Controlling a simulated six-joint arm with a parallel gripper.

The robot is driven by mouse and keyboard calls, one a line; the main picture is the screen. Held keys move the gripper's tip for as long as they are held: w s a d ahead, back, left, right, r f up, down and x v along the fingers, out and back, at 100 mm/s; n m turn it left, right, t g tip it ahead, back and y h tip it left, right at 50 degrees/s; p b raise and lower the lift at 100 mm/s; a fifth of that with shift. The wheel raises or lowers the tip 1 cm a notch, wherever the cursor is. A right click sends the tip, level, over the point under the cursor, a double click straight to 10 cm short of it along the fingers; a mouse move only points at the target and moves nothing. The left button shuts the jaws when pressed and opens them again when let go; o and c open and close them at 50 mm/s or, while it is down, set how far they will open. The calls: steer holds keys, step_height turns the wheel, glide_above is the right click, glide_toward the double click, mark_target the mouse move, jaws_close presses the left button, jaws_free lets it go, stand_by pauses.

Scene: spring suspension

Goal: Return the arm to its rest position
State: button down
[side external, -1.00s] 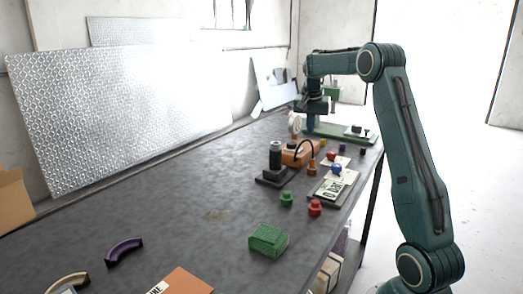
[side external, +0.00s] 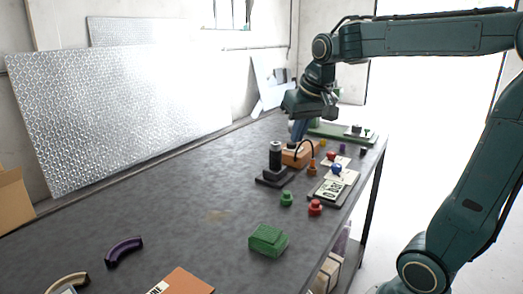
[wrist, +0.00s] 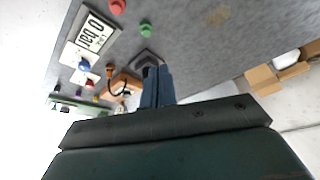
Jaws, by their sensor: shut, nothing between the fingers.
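My gripper (side external: 298,131) shows in the side view above the far part of the dark workbench (side external: 180,220), tilted, with its blue fingers together and nothing between them. In the wrist view the shut fingers (wrist: 158,87) point toward the bench. A black post on a base (side external: 275,162) stands just left of the block. I cannot tell the exact gap between my fingers and the block.
A "0 bar" display plate (side external: 331,190), green knob (side external: 287,198), red knob (side external: 315,207) and small coloured parts stand on the bench's right side. A green box (side external: 268,240) and purple arc (side external: 123,251) are nearer. A green board (side external: 345,134) lies at the far end. The bench's middle is mostly clear.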

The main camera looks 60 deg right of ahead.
steer(key=s+a+f+n+y, duration=0.1)
steer(key=s+a+f+n, duration=0.2)
steer(key=s+a, duration=0.2)
steer(key=s+a+f+n+t+y, duration=0.1)
steer(key=s+a+f+n, duration=0.2)
steer(key=s+a, duration=0.3)
steer(key=shift+s+a+t, duration=0.2)
steer(key=shift+s+t, duration=0.1)
steer(key=shift+s, duration=0.85)
